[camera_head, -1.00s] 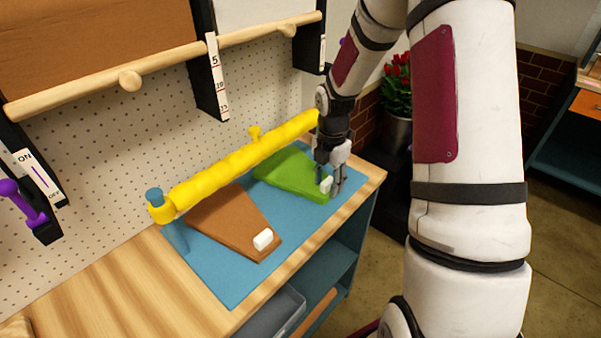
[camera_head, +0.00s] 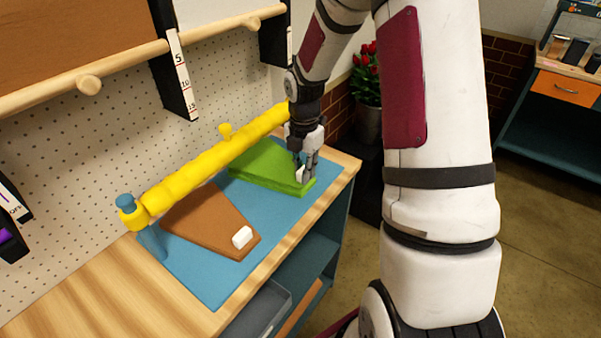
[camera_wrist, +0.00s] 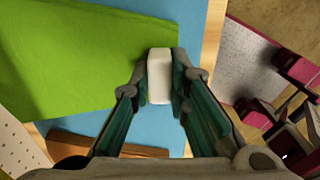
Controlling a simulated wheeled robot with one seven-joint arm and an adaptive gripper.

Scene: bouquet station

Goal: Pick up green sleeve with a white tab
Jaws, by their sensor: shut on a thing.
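The green sleeve (camera_head: 268,167) is a flat wedge at the far end of the blue mat (camera_head: 205,275), and it fills the upper left of the wrist view (camera_wrist: 80,60). Its white tab (camera_wrist: 159,75) sits between the two fingers of my gripper (camera_wrist: 160,88), which is shut on it. In the head view my gripper (camera_head: 305,175) points down at the sleeve's near right corner, and the fingers partly hide the tab. The sleeve looks slightly raised over the mat, though the gap is hard to judge.
A brown sleeve (camera_head: 205,222) with its own white tab (camera_head: 242,237) lies nearer on the mat. A yellow roll (camera_head: 215,155) on a blue post (camera_head: 150,240) runs behind both sleeves. A pegboard wall (camera_head: 120,140) stands behind. Red flowers (camera_head: 366,75) stand beyond the table's far end.

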